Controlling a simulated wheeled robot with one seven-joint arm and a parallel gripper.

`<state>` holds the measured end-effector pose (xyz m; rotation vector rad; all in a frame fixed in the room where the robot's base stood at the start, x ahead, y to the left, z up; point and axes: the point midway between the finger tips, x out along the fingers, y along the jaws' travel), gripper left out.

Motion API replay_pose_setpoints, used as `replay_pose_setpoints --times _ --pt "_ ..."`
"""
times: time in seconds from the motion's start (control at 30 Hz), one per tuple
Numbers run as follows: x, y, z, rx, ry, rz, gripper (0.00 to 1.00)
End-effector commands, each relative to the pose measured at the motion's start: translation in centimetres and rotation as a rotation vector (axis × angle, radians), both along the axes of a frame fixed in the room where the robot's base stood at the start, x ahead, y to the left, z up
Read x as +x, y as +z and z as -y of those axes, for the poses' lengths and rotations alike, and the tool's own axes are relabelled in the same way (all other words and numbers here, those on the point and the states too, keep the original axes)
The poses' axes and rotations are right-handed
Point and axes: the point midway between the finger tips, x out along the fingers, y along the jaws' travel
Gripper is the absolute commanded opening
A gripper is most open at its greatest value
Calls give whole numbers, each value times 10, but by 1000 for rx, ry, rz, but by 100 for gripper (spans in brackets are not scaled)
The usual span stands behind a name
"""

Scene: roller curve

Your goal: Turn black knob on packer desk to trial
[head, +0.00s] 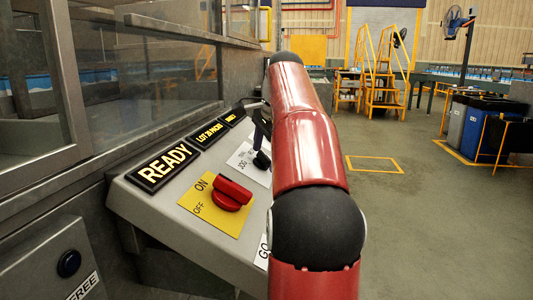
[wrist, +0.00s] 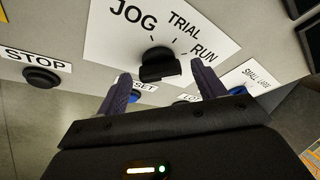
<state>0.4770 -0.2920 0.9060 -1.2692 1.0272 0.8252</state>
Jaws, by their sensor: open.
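The black knob (wrist: 160,66) sits on a white plate (wrist: 112,42) printed JOG, TRIAL and RUN, with a tick mark by each word. Which mark it points to I cannot tell for sure. My gripper (wrist: 161,74) is open, its two dark fingers on either side of the knob in the wrist view; contact is not visible. In the head view the knob (head: 261,160) shows beside my red arm, on the sloped desk (head: 168,207). A dark part of my gripper (head: 262,126) shows just above it, the rest hidden by the arm.
A red ON/OFF switch (head: 231,193) on a yellow plate stands near the knob. A READY display (head: 164,166) lies along the desk's back. A STOP button (wrist: 41,77) and a blue button (wrist: 238,90) flank my fingers. Open floor (head: 420,230) lies to the right.

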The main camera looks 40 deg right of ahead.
Motion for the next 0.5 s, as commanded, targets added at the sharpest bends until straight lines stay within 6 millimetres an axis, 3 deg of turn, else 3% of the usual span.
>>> replay_pose_setpoints --times 0.1,0.4,0.5 --pt "0 0 0 0 0 0 66" --pt "0 0 0 0 0 0 27" --pt "0 1 0 0 1 1 24"
